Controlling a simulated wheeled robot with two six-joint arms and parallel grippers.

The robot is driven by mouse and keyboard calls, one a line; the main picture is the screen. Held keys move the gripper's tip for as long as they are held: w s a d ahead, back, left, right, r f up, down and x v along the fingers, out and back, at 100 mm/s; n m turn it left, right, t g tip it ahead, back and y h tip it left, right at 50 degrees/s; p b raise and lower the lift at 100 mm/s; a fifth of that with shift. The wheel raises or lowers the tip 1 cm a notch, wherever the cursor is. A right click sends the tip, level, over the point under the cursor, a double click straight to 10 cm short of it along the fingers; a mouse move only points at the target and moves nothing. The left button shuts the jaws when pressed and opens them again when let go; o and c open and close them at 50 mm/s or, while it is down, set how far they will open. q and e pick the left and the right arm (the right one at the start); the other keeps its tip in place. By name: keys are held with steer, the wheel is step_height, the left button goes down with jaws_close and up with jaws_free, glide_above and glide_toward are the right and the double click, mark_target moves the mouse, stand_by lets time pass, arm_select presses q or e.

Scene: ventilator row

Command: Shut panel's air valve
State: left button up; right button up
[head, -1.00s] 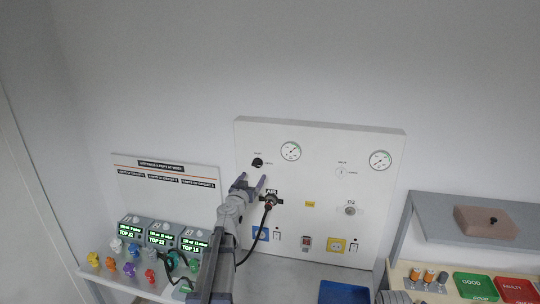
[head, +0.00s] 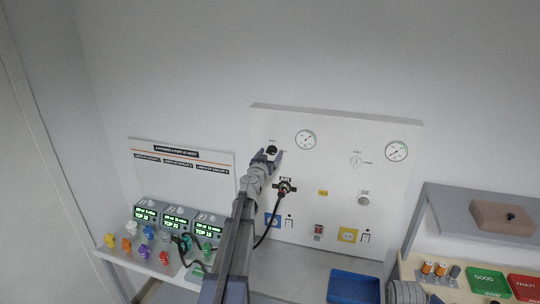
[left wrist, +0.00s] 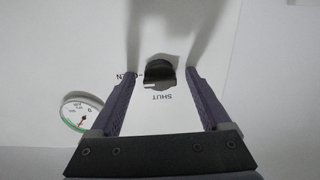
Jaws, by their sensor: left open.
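The panel (head: 335,165) stands upright against the back wall. Its air valve is a black knob (head: 271,149) at the upper left, partly behind my left gripper (head: 268,157). In the left wrist view the same knob (left wrist: 159,71) lies between the two purple fingers of the open gripper (left wrist: 163,68), with a gap on both sides. The word SHUT (left wrist: 155,97) is printed below the knob there and OPEN to its left, partly covered. I cannot tell surely which word the knob points at. My right gripper is not in view.
A round gauge (head: 305,139) sits right of the knob. A black hose (head: 269,222) hangs from the AIR outlet (head: 285,188) close beside my left arm. Several monitors (head: 180,220) stand at the left. A blue bin (head: 353,287) is below the panel.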

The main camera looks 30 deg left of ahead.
arm_select(q)
jaws_close()
stand_by(0.7)
